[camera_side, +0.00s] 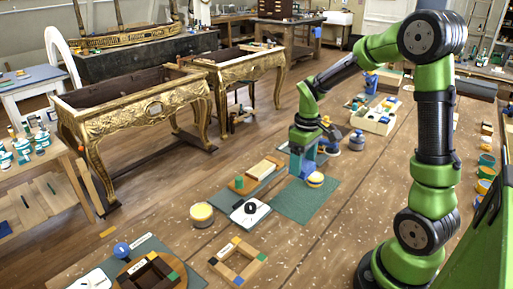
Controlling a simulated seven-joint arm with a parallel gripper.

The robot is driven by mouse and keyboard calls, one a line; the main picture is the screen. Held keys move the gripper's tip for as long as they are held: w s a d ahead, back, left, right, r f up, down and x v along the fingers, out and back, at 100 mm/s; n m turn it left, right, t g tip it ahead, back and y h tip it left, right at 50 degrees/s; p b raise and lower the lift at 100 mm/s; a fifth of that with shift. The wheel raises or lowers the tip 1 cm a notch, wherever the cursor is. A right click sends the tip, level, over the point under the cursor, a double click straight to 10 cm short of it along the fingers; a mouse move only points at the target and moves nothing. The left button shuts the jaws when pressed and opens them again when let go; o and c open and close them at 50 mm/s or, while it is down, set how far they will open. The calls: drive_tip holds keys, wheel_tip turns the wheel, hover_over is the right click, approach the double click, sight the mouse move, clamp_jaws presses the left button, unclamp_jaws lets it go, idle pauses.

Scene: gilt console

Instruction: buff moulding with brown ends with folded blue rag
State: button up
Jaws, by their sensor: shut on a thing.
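My gripper (302,170) points down over the green mat near the middle of the table. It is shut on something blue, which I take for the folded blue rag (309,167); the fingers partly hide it. A pale wooden piece with a brown end (264,168), probably the moulding, lies on a dark grey mat just left of my gripper. The rag and that piece look apart. Whether the rag touches the surface below, I cannot tell.
A yellow-topped round tin (315,180) stands close right of my gripper on the green mat (302,203). A compartmented tray (375,122) stands behind. Bare table shows front right.

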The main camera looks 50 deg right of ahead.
drive_tip(key=shift+w+a+f, duration=0.1)
drive_tip(key=shift+a+f, duration=0.1)
drive_tip(key=shift+f, duration=0.1)
drive_tip(key=w+a+r, duration=0.1)
drive_tip(key=w+a, duration=0.1)
drive_tip(key=w, duration=1.3)
drive_tip(key=shift+w+r, duration=0.15)
drive_tip(key=shift+w, duration=0.2)
